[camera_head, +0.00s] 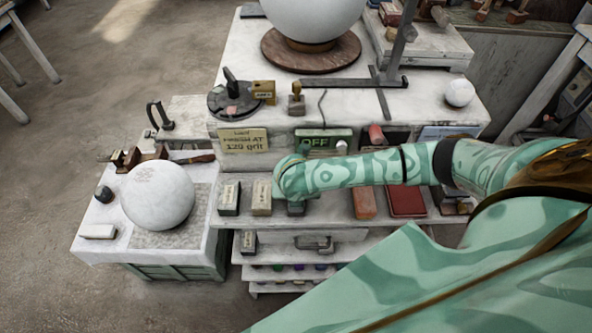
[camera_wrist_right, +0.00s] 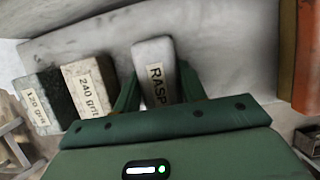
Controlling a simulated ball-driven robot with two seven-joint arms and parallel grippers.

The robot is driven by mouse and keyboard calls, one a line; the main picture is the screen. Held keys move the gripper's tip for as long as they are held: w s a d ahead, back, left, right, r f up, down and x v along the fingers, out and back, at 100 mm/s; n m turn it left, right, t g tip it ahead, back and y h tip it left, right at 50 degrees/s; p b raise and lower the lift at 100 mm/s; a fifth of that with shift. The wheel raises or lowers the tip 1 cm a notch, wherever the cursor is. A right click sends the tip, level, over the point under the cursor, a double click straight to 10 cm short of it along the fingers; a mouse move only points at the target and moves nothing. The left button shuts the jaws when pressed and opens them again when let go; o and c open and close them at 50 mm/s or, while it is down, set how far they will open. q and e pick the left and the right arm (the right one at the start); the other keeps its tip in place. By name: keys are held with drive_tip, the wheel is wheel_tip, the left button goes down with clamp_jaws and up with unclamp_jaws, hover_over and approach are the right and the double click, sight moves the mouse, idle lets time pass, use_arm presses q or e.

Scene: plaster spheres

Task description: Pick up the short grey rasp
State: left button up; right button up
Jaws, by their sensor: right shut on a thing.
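The short grey rasp (camera_wrist_right: 154,62) is a pale grey block with a "RASP" label on its near face. In the right wrist view it stands between the two green fingers of my right gripper (camera_wrist_right: 160,88), which is shut on it. The rasp is at the shelf, in the row of blocks; I cannot tell whether it still touches the shelf. In the head view my right arm reaches in from the right and its wrist (camera_head: 290,180) hides most of the gripper and rasp. My left gripper is not in view.
Left of the rasp stand a "240 grit" block (camera_wrist_right: 88,84) and a dark "120 grit" block (camera_wrist_right: 46,98). An orange-brown block (camera_head: 364,202) and a red one (camera_head: 406,201) stand to the right. A white sphere (camera_head: 158,195) rests on the left table.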

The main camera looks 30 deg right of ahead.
wheel_tip(320, 180, up, 3)
drive_tip(key=shift+p, duration=0.45)
drive_tip(key=s+d+r+p, duration=0.3)
drive_tip(key=s+r, duration=0.6)
drive_tip(key=s, duration=0.4)
drive_tip(key=shift+s+d+r+p, duration=0.2)
drive_tip(key=shift+s+r+p, duration=0.05)
drive_tip(key=shift+s+p, duration=0.05)
drive_tip(key=o, duration=0.4)
drive_tip(key=shift+c, duration=0.9)
